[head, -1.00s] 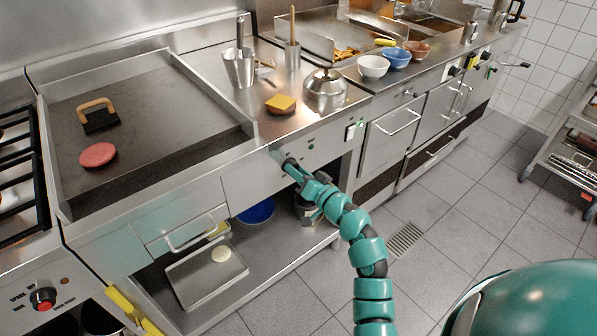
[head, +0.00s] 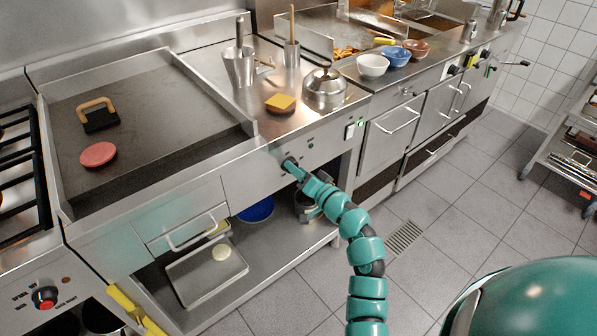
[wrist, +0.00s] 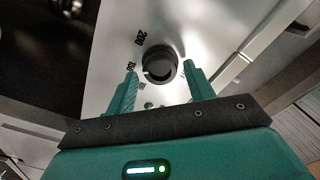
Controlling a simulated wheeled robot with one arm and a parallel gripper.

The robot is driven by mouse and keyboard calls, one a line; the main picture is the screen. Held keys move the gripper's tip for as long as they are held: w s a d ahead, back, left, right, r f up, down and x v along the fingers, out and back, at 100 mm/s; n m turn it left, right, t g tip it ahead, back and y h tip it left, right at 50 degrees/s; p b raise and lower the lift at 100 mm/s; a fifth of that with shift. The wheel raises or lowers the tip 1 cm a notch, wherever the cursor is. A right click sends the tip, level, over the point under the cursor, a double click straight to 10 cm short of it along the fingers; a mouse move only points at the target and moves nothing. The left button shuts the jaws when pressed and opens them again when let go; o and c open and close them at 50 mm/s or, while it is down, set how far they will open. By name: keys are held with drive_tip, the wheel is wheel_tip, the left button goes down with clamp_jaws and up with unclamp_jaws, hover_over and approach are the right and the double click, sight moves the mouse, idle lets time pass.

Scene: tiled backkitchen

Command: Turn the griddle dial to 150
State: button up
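The griddle dial (wrist: 160,64) is a round black knob on the steel front panel. In the wrist view a small light mark shows at its lower left edge, but I cannot tell exactly what it points to. The printed 200 (wrist: 139,38) is at its upper left, and a partly covered number, perhaps 150, lies by my left fingertip. My gripper (wrist: 161,72) is open, one finger on each side of the dial, with gaps visible. In the head view my gripper (head: 294,168) is at the panel and largely covers the dial.
The griddle (head: 150,125) holds a red patty (head: 98,154) and a wooden-handled press (head: 98,115). Below is an open shelf with a tray (head: 185,285). The floor in front is clear.

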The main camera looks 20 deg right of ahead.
drive_tip(key=shift+o, duration=0.2)
drive_tip(key=shift+s, duration=0.1)
drive_tip(key=b+v, duration=0.2)
drive_tip(key=v, duration=1.5)
drive_tip(key=shift+s, duration=0.1)
